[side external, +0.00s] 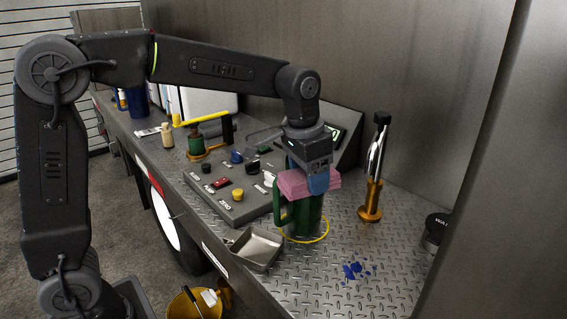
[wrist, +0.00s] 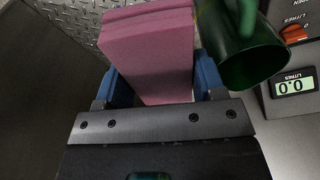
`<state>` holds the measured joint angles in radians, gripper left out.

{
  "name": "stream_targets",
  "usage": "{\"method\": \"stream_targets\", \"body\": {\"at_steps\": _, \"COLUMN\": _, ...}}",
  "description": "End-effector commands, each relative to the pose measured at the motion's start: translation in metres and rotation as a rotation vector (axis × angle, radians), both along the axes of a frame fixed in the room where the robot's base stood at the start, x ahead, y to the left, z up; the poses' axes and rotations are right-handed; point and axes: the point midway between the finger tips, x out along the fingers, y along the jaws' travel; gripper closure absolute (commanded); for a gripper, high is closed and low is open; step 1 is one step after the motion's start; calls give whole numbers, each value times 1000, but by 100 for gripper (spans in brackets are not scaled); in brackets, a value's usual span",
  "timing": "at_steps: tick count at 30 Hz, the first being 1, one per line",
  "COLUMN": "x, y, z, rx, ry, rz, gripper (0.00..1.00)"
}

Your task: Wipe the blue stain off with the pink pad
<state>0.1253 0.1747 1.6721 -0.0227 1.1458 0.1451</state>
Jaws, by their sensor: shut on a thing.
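The pink pad (side external: 293,184) is held in my gripper (side external: 318,184), above the diamond-plate deck. In the wrist view the pad (wrist: 150,55) sits between the blue fingers of my gripper (wrist: 153,85), which are shut on it. The blue stain (side external: 354,270) is a main blot with several small spots on the deck, to the right of and nearer the camera than the pad.
A green mug (side external: 303,218) stands inside a yellow ring (side external: 326,233), close beside the pad. A metal tray (side external: 258,248) lies at the front edge. A control panel (side external: 222,205) is to the left, a brass-based lever (side external: 370,203) behind the stain, a dark tin (side external: 434,232) to the right.

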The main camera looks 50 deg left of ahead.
Motion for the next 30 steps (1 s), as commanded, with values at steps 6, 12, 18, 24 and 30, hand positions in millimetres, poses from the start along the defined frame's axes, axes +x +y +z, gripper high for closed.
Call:
{"method": "stream_targets", "body": {"at_steps": 6, "x": -3, "y": -58, "z": -28, "rx": 1, "ry": 3, "rz": -83, "gripper": 64}}
{"method": "stream_targets", "body": {"at_steps": 12, "x": 7, "y": -80, "z": -63, "rx": 3, "ry": 7, "rz": -38, "gripper": 64}}
{"method": "stream_targets", "body": {"at_steps": 18, "x": 31, "y": -75, "z": -99, "rx": 1, "ry": 3, "rz": 109, "gripper": 64}}
{"method": "stream_targets", "body": {"at_steps": 24, "x": 47, "y": -62, "z": -120, "rx": 1, "ry": 0, "rz": 231, "gripper": 64}}
{"method": "stream_targets", "body": {"at_steps": 30, "x": 50, "y": -60, "z": -132, "rx": 1, "ry": 1, "rz": 253, "gripper": 64}}
